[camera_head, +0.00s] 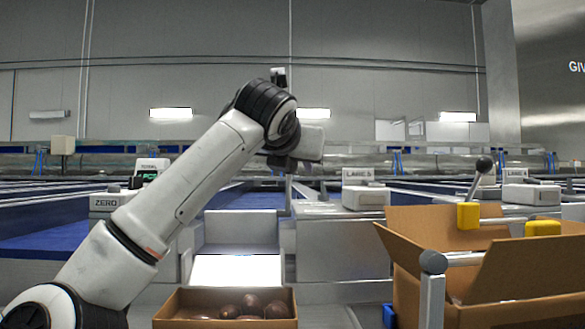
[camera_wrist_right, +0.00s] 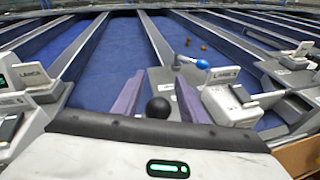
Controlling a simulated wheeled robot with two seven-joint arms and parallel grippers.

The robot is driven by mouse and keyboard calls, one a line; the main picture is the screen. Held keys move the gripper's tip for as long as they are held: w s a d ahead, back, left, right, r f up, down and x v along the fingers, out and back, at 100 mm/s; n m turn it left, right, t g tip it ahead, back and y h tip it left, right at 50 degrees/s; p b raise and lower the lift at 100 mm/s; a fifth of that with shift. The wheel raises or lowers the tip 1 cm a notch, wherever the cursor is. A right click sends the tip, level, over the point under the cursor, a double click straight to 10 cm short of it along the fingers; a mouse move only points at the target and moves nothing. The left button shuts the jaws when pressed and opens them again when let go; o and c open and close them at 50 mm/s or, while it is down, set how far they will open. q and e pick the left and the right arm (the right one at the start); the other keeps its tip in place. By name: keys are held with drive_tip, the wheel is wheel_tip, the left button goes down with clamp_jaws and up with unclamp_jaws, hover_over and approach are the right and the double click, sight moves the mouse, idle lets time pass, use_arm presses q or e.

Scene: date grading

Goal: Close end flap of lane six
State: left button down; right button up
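In the right wrist view, the two fingers of my right gripper (camera_wrist_right: 160,78) stand apart over the lane ends. A black ball knob (camera_wrist_right: 158,107) shows between them, with a visible gap on each side. A lane sign (camera_wrist_right: 224,75) stands to the right; its number is too blurred to read surely. Behind it is a blue-ended handle (camera_wrist_right: 202,63). I cannot make out which part is the lane six end flap. In the head view one white arm comes in from the left, and its gripper (camera_head: 305,150) is at the centre, fingers not clear.
An open cardboard box (camera_head: 410,262) stands at the right, beside a lever with a dark knob (camera_head: 484,164) and yellow blocks (camera_head: 468,215). A shallow box (camera_head: 170,308) of dark dates is at bottom centre. Blue lanes (camera_wrist_right: 110,50) run away behind.

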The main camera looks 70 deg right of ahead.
drive_tip(key=shift+f, duration=0.2)
drive_tip(key=p+v, duration=0.1)
drive_tip(key=v, duration=0.9)
drive_tip(key=shift+a+r, duration=0.1)
idle(0.4)
